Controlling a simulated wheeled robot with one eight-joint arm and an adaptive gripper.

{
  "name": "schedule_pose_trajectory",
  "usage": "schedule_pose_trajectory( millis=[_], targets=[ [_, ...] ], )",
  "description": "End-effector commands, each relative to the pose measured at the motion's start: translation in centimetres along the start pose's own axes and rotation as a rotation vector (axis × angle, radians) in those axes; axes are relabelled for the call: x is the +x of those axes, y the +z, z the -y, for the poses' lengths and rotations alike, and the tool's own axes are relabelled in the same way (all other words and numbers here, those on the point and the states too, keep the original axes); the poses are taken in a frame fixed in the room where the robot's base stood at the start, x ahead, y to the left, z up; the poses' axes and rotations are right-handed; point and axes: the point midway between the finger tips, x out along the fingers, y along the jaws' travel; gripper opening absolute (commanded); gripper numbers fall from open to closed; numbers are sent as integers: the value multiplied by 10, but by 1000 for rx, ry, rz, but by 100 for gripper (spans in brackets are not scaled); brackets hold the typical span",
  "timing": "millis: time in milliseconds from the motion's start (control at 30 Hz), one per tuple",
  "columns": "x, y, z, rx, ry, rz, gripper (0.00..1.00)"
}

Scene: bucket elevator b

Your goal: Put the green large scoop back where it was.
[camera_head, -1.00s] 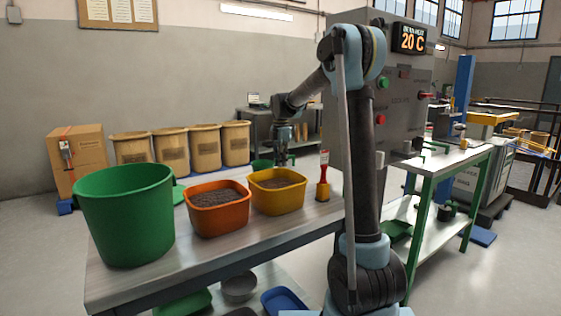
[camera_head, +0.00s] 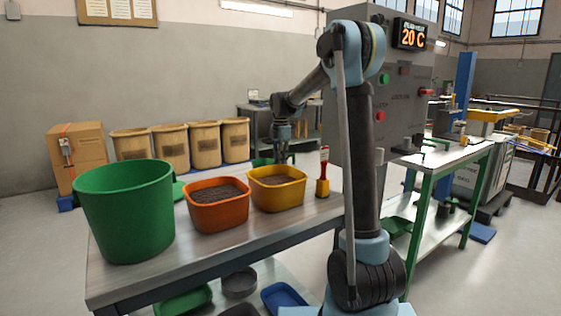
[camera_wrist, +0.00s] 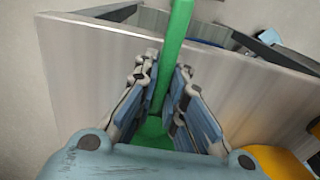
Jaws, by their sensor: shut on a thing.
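The green large scoop shows in the wrist view, its long green handle (camera_wrist: 178,38) running between my fingers. Its lower green part (camera_wrist: 152,131) shows between the finger links, partly hidden by them. My gripper (camera_wrist: 166,75) is shut on the handle. In the head view my gripper (camera_head: 281,150) is at the far side of the table, behind the yellow tub (camera_head: 291,197). A green piece of the scoop (camera_head: 262,162) shows beside it, mostly hidden by the tub. I cannot tell whether the scoop touches the table.
The table (camera_head: 262,227) holds a big green bucket (camera_head: 125,215), an orange tub (camera_head: 219,212) of dark grains and a red-handled brush (camera_head: 323,175). Another green thing (camera_head: 178,190) is partly hidden behind the bucket. Several tan bins (camera_head: 205,143) stand beyond; a control cabinet stands right.

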Motion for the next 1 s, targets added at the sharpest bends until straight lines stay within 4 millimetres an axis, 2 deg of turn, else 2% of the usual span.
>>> schedule_pose_trajectory(
  millis=[133,167,233,667,767,1000],
  targets=[
    [3,0,0,0,0,0,0],
    [2,0,0,0,0,0,17],
    [2,0,0,0,0,0,33],
    [-2,0,0,0,0,0,34],
    [-10,0,0,0,0,0,34],
    [-44,0,0,0,0,0,34]
  ],
)
